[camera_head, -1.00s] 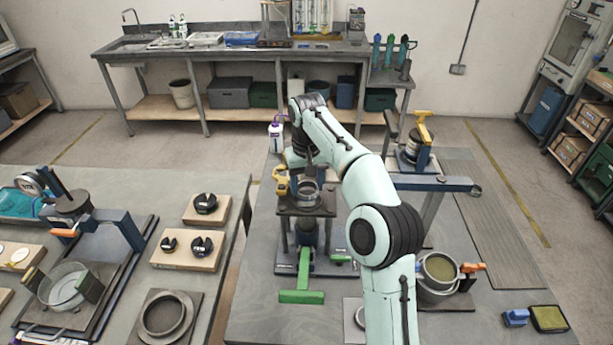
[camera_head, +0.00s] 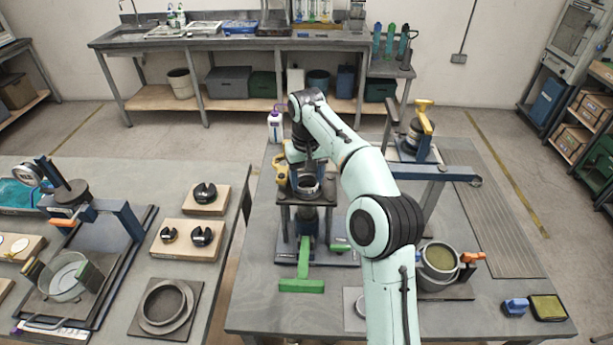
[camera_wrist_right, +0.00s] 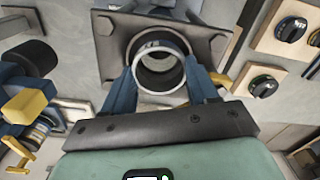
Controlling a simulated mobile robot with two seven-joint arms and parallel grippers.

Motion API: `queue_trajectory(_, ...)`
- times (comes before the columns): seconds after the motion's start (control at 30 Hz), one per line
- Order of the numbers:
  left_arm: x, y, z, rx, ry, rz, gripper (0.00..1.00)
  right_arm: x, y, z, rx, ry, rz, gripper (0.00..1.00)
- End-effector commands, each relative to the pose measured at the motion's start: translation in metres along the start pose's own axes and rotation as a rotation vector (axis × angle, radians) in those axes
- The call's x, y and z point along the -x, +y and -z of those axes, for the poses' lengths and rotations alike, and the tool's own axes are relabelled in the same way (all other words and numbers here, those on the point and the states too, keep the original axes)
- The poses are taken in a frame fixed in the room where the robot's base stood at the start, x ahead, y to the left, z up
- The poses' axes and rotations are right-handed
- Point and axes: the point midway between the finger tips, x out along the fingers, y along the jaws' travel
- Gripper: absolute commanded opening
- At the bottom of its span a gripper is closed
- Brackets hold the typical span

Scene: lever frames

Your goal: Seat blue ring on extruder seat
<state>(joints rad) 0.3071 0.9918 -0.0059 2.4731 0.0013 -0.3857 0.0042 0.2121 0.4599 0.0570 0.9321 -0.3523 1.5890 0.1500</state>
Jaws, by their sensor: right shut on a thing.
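My right gripper (camera_head: 306,172) is above the dark square plate (camera_head: 324,204) on top of the extruder stand, pointing down. In the right wrist view its two blue fingers (camera_wrist_right: 162,82) are shut on a ring (camera_wrist_right: 175,80), one on each side. The ring looks grey with a bright metal rim rather than clearly blue; it also shows in the head view (camera_head: 308,190). Behind it in the wrist view is the square plate (camera_wrist_right: 205,45) with a dark round seat (camera_wrist_right: 133,27), partly hidden by the ring. I cannot tell whether ring and seat touch. My left gripper is not in view.
A yellow-handled part (camera_head: 281,170) stands close left of the plate. A green lever (camera_head: 302,285) extends from the stand's base. A blue beam frame (camera_head: 432,174) and a pot with a sieve (camera_head: 440,260) stand to the right. A second table lies left.

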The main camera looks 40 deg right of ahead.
Motion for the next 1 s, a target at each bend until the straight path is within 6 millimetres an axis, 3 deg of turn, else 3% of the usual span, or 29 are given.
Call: queue_trajectory(1.0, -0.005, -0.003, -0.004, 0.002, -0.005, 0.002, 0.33, -0.018, 0.0, -0.001, 0.0, -0.012, -0.002, 0.26)
